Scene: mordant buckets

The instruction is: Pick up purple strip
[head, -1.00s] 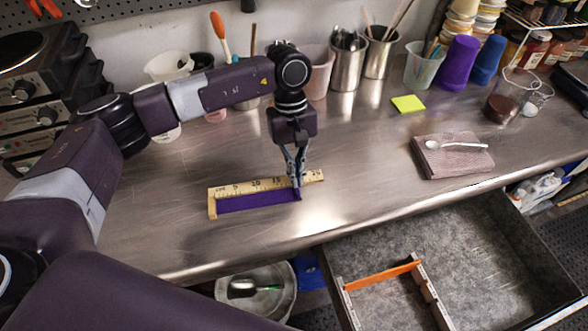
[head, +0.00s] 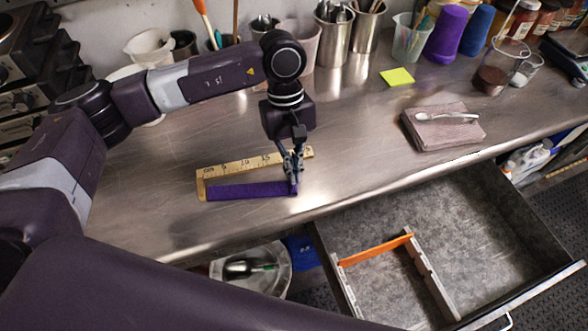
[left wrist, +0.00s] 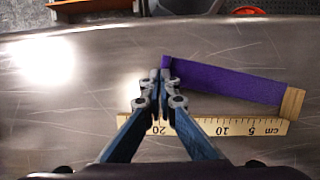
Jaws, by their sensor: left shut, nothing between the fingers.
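The purple strip (head: 245,191) lies flat on the metal bench along an L-shaped wooden ruler (head: 236,167). In the left wrist view the strip (left wrist: 225,80) runs from beside my fingertips toward the ruler's short end piece, with the ruler's scale (left wrist: 240,126) alongside it. My left gripper (head: 294,190) points down at the strip's right end, its fingers shut with nothing between them. In the left wrist view the closed fingertips (left wrist: 161,78) are right beside that end; whether they touch it I cannot tell. My right gripper is not in view.
An open drawer (head: 480,220) with an orange strip (head: 376,249) on a slotted rack juts out below the bench's front edge. A folded cloth (head: 440,130) with a spoon and a yellow note (head: 397,77) lie right. Cups line the back. The bench left of the ruler is clear.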

